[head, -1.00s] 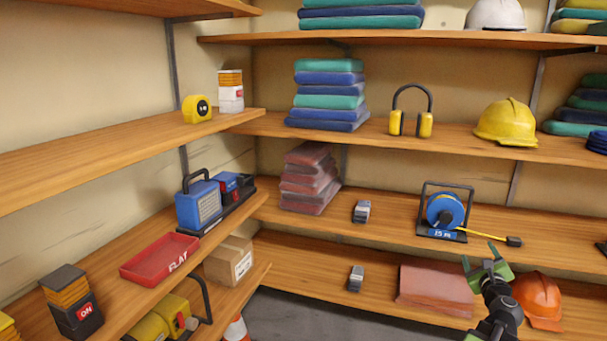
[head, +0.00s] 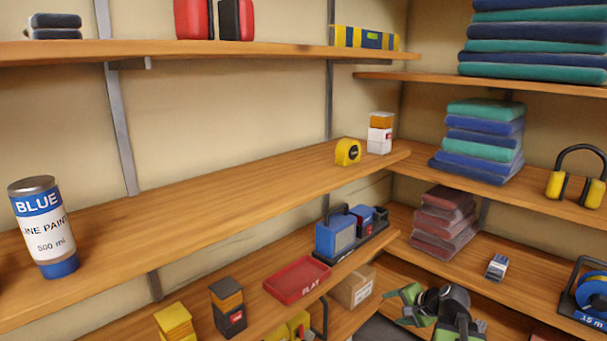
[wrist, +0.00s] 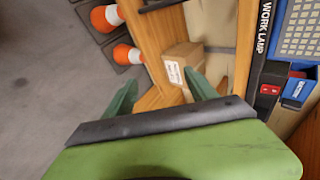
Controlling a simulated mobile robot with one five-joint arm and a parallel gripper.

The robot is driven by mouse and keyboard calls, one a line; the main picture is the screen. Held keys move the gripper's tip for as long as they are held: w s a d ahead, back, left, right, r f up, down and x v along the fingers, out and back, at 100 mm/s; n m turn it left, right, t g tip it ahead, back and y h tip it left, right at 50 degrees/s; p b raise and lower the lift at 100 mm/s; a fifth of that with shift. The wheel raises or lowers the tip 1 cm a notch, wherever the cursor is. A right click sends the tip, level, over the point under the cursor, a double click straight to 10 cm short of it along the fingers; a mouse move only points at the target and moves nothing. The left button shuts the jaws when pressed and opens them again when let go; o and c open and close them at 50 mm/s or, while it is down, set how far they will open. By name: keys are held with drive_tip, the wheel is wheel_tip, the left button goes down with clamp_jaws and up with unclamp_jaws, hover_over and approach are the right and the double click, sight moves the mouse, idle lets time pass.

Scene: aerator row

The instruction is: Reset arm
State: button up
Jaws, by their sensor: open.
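My gripper (head: 406,304) shows at the lower right of the head view, in front of the lower shelves near the corner. Its green fingers are apart with nothing between them. In the wrist view my gripper (wrist: 162,92) is open, its two green fingertips pointing toward a cardboard box (wrist: 182,62) on a wooden shelf, with a gap to it. The box also shows in the head view (head: 353,287), left of my gripper.
A red tray (head: 297,280), a blue work lamp (head: 336,236) and a folded reddish stack (head: 443,222) stand on nearby shelves. A blue paint can (head: 43,228) stands far left. Orange cones (wrist: 105,17) stand on the grey floor, which is partly clear.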

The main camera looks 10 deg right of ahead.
drive_tip(key=s+a+r+n+g+p, duration=0.1)
drive_tip(key=s+a+n+g+p, duration=0.1)
drive_tip(key=a, duration=0.7)
drive_tip(key=s+a+r+n+g+h+p, duration=0.1)
drive_tip(key=s+a+n+g+p, duration=0.1)
drive_tip(key=a+n, duration=0.5)
drive_tip(key=s+a+r+n+g+h+p, duration=0.1)
drive_tip(key=s+a+n+g+p, duration=0.2)
drive_tip(key=a, duration=0.7)
drive_tip(key=shift+a+r+n+g+p, duration=0.25)
drive_tip(key=shift+a+n+g+p, duration=0.15)
drive_tip(key=shift+n+g+p, duration=0.4)
